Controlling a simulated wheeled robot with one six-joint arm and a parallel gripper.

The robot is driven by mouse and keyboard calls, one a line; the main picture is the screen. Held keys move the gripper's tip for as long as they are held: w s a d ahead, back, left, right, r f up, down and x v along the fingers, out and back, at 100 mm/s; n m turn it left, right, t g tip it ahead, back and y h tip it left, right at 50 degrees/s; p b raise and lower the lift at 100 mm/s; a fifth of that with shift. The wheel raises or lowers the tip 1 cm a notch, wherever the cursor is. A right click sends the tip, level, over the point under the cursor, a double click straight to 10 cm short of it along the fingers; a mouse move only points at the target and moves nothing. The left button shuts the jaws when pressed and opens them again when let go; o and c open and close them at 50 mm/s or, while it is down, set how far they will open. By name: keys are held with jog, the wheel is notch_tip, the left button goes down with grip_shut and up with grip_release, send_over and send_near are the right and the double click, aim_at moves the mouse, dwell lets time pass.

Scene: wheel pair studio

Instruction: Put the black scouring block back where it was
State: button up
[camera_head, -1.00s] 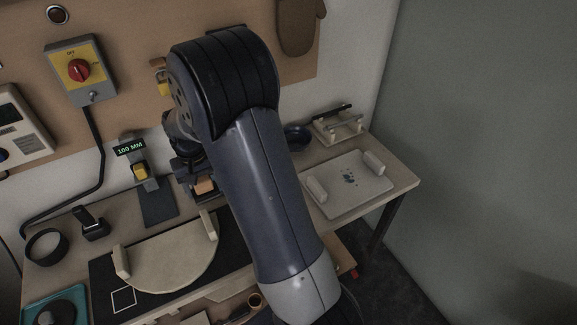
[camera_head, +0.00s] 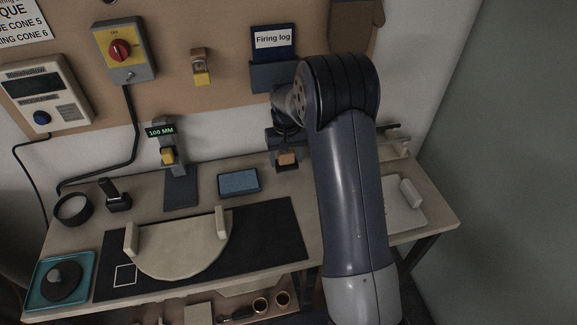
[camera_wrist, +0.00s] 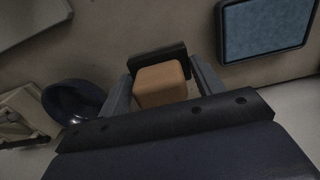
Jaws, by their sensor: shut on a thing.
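My gripper (camera_wrist: 165,82) is shut on a block. The held block shows a tan-orange part (camera_wrist: 160,87) between the fingers and a black slab (camera_wrist: 155,56) along its far side; I cannot tell whether they are one piece. In the head view the tan part (camera_head: 288,158) hangs from my gripper (camera_head: 284,146), over or near the back of the table, right of the blue pad. The held block appears to be clear of the table.
A blue pad in a black tray (camera_head: 239,182) lies left of my gripper. A dark blue bowl (camera_wrist: 75,100) is close by on the other side.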

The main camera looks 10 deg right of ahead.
aim_at(286, 166)
jog(key=shift+f, duration=2)
jog(key=shift+f, duration=0.15)
jog(key=o, duration=1)
jog(key=shift+o, duration=0.2)
notch_tip(286, 166, up, 12)
jog(key=shift+r, duration=0.2)
